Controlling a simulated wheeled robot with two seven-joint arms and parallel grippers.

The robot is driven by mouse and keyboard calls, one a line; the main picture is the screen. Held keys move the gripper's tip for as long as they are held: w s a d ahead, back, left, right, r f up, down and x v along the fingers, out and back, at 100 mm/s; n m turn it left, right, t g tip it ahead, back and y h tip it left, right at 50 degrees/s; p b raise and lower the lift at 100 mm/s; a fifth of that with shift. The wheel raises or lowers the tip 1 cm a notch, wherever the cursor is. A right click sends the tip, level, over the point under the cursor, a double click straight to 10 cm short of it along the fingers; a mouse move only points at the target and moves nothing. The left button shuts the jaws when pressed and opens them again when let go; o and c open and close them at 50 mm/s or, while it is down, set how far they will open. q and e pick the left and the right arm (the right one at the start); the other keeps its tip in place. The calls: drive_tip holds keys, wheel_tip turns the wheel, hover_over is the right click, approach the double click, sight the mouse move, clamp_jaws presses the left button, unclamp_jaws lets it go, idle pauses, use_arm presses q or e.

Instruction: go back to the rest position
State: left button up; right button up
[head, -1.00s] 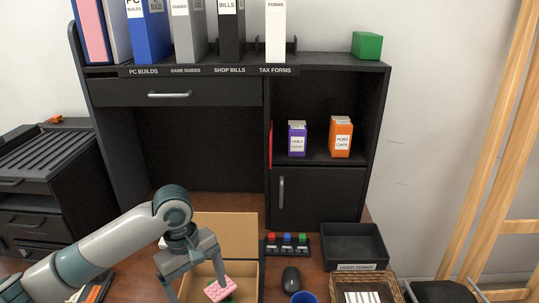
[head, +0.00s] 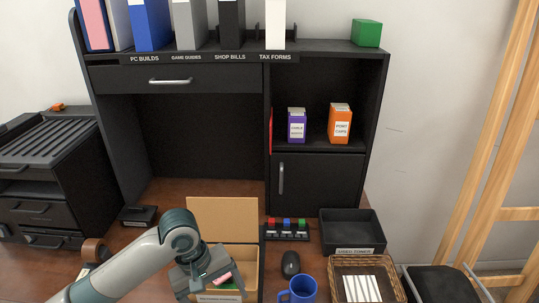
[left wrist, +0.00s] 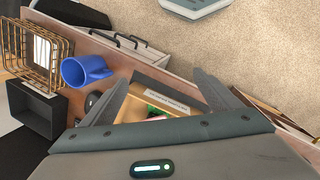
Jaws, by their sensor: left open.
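My left gripper (head: 205,271) is at the front of the desk, over the left side of an open cardboard box (head: 226,215). The left wrist view shows its two fingers (left wrist: 160,82) spread apart with nothing between them, and the box (left wrist: 172,98) beyond them. A pink piece (head: 222,278) and a green piece (head: 230,286) lie in the box, partly hidden by my gripper. The pink piece also shows in the left wrist view (left wrist: 155,122), mostly covered by the gripper body. My right gripper is not in view.
A blue mug (head: 302,290), a black mouse (head: 291,263) and a wicker basket (head: 340,262) stand right of the box. A black tray (head: 352,246) and a small rack with coloured keys (head: 287,236) are behind them. The hutch (head: 320,185) rises at the back.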

use_arm(q)
drive_tip(key=s+d+f+m+t+h, duration=0.25)
drive_tip(key=s+f+m, duration=0.25)
drive_tip(key=s+f, duration=0.4)
drive_tip(key=s+a+f+m+t+y, duration=0.1)
drive_tip(key=s+a+f+y, duration=0.1)
drive_tip(key=s+a, duration=0.5)
drive_tip(key=s+a+f+m+t+y, duration=0.1)
drive_tip(key=s+a+f+m+y, duration=0.15)
drive_tip(key=s+a, duration=0.5)
wheel_tip(320, 180, down, 27)
drive_tip(key=d+g, duration=0.2)
drive_tip(key=s+a+f, duration=0.2)
drive_tip(key=s+f, duration=0.7)
drive_tip(key=s+a+f+g, duration=0.1)
drive_tip(key=s+f, duration=0.9)
drive_tip(key=shift+a+y, duration=0.3)
drive_tip(key=shift+a, duration=0.1)
